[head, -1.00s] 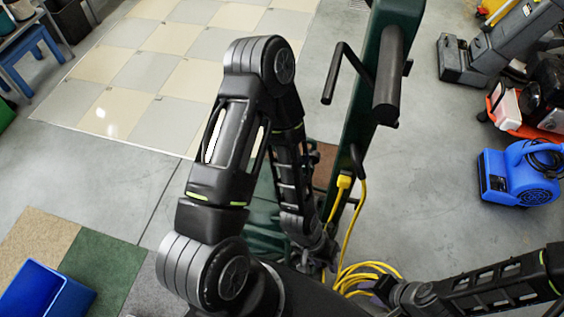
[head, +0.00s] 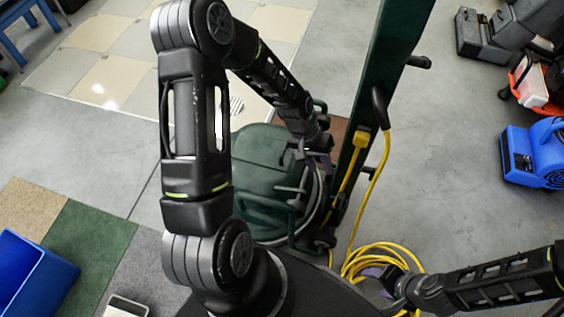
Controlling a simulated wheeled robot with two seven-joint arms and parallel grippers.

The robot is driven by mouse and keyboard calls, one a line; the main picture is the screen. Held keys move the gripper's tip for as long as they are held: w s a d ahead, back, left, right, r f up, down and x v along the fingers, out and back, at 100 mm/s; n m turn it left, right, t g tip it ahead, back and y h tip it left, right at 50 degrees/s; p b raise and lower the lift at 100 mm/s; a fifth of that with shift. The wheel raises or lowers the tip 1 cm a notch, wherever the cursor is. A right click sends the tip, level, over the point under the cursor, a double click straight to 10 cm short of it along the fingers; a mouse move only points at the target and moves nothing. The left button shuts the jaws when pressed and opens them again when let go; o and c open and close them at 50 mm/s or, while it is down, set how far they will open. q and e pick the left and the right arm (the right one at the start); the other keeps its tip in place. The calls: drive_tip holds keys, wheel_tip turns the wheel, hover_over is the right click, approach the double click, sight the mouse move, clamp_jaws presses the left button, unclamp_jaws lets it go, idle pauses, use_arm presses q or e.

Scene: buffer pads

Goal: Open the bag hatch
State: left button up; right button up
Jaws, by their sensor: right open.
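A dark green floor machine stands in front of me. Its rounded body (head: 255,160) is low in the middle of the head view and its upright green column (head: 392,70) rises to the right. I cannot make out for certain which part is the bag hatch. My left gripper (head: 303,160) is at the right side of the green body, near its dark bars; its fingers are small and partly hidden, so I cannot tell their opening or any contact. My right gripper (head: 380,283) is open, low at the right, beside the coiled yellow cord (head: 385,255).
A blue blower (head: 530,150) and an orange-and-white item (head: 530,85) stand at the right. A blue bin (head: 35,275) sits lower left near carpet tiles (head: 90,245). The tan and grey tiled floor is upper left. Bare concrete lies right of the column.

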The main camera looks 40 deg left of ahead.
use_arm(q)
drive_tip(key=w+a+f+y+b, duration=0.1)
drive_tip(key=a+b, duration=0.2)
drive_tip(key=a, duration=0.2)
drive_tip(key=w+a+f+b, duration=0.1)
drive_tip(key=w+a+b, duration=0.1)
drive_tip(key=a, duration=0.3)
drive_tip(key=n+b, duration=0.1)
drive_tip(key=b, duration=0.2)
approach(283, 150)
drive_tip(key=shift+w+d+y, duration=0.2)
drive_tip(key=shift+d+y, duration=0.1)
drive_tip(key=shift+y, duration=0.1)
use_arm(e)
wheel_tip(283, 150, down, 11)
drive_tip(key=shift+w+d, duration=0.3)
drive_tip(key=shift+f, duration=0.15)
use_arm(q)
drive_tip(key=shift+b+x, duration=1.35)
drive_tip(key=shift+x, duration=2.6)
drive_tip(key=shift+s, duration=0.15)
use_arm(e)
drive_tip(key=f, duration=0.2)
drive_tip(key=shift+w+d+f, duration=0.1)
drive_tip(key=shift+w+f, duration=0.2)
drive_tip(key=shift+f, duration=0.1)
use_arm(q)
clamp_jaws()
